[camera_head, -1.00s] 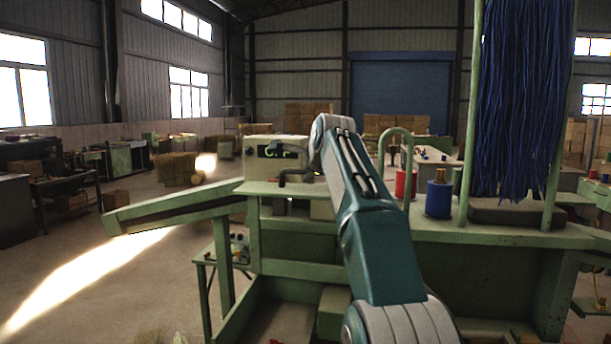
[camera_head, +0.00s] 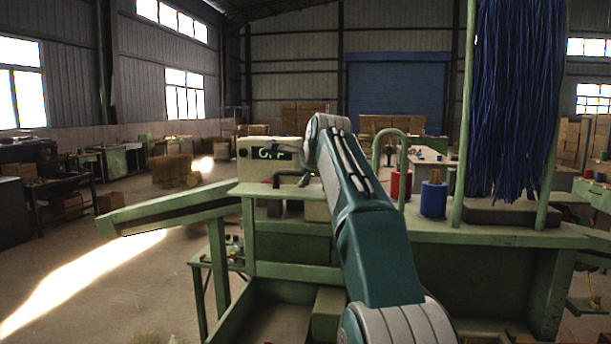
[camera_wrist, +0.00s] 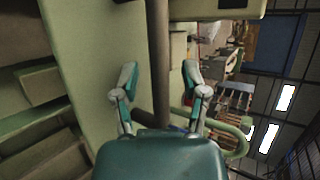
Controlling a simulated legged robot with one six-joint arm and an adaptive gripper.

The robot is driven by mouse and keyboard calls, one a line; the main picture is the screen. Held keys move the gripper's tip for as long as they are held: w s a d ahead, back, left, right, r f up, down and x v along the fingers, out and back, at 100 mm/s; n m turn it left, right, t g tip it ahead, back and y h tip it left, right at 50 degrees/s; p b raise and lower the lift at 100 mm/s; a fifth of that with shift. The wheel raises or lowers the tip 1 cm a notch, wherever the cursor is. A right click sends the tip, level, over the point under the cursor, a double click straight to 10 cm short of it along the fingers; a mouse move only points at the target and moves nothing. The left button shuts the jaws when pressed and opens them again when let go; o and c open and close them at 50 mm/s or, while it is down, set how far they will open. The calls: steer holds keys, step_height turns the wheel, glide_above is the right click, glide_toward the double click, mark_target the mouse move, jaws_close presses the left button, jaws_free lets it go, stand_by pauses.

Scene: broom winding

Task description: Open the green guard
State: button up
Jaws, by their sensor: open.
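My gripper (camera_wrist: 158,82) shows in the wrist view with its two teal fingers spread apart. A dark round bar (camera_wrist: 157,50) runs lengthwise through the gap between the fingers, with space on both sides. A pale green panel (camera_wrist: 95,55) lies behind the left finger. A dark bent bar (camera_head: 277,178) shows beside the arm's end, below the cream control box (camera_head: 258,157). I cannot tell which green part is the guard.
A green arched tube (camera_head: 377,150), a red spool (camera_head: 401,186) and a blue spool (camera_head: 433,200) stand right of my arm. Blue bristle strands (camera_head: 515,100) hang at the right. A sloping green beam (camera_head: 165,212) juts left. Open floor (camera_head: 90,275) lies at the left.

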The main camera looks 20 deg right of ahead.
steer(key=v, duration=1.1)
steer(key=shift+s+d, duration=0.15)
steer(key=shift+s, duration=0.05)
steer(key=s+a+f+n+g, duration=0.2)
steer(key=s+a+f+n, duration=0.3)
steer(key=s+f, duration=0.5)
steer(key=s+a+f+n+g+y, duration=0.1)
steer(key=s+a+f+n+g, duration=0.1)
steer(key=s+a+f+n, duration=0.4)
steer(key=s+a+f+n+g, duration=0.2)
steer(key=s+a+f+n, duration=0.3)
steer(key=s+f+n, duration=0.6)
steer(key=s+f, duration=0.3)
steer(key=f, duration=0.5)
steer(key=shift+s+a+f+n+y, duration=0.15)
steer(key=shift+s+a+n+y, duration=0.2)
steer(key=shift+a+n+y, duration=0.05)
